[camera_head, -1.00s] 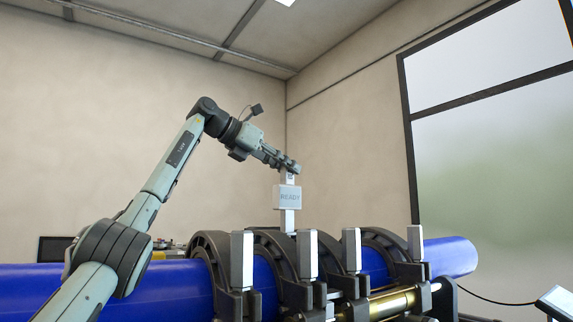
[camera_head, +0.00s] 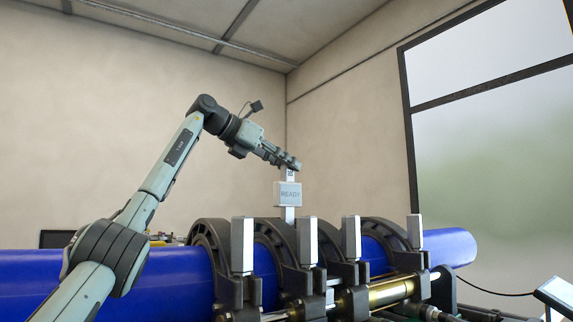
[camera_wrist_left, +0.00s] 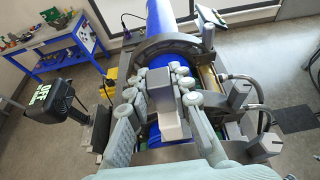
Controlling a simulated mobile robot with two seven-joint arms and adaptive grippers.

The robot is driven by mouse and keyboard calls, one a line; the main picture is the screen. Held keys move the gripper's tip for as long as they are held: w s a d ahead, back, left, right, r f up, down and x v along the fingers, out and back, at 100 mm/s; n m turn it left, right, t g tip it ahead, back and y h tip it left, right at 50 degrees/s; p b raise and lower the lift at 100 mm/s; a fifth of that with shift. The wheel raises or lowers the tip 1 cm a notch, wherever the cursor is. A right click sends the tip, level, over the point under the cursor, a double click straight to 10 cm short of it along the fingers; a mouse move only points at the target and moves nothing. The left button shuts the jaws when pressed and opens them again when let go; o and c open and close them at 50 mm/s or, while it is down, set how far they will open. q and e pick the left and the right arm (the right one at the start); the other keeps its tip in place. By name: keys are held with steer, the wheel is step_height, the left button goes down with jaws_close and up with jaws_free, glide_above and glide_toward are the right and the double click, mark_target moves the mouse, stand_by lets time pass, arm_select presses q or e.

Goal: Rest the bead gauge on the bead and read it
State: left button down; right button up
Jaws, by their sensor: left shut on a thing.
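In the left wrist view the fingers (camera_wrist_left: 160,88) close around the gauge (camera_wrist_left: 170,122). The gauge stands upright above the blue pipe (camera_head: 445,247), among the dark clamp rings (camera_head: 209,250). Its foot reaches down behind the clamps, so I cannot tell whether it touches the bead. The bead itself cannot be made out. My right gripper is not in view.
Several upright pale clamp posts (camera_head: 242,245) stand in front of the gauge. A brass-coloured cylinder (camera_head: 392,290) lies at the front. The wrist view shows a dark display (camera_wrist_left: 52,97) reading "OFF" and a blue workbench (camera_wrist_left: 62,58) at left. Above the clamps is free air.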

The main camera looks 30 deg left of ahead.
arm_select(q)
steer(key=shift+f+b, duration=0.4)
steer(key=shift+f, duration=0.4)
stand_by(2.7)
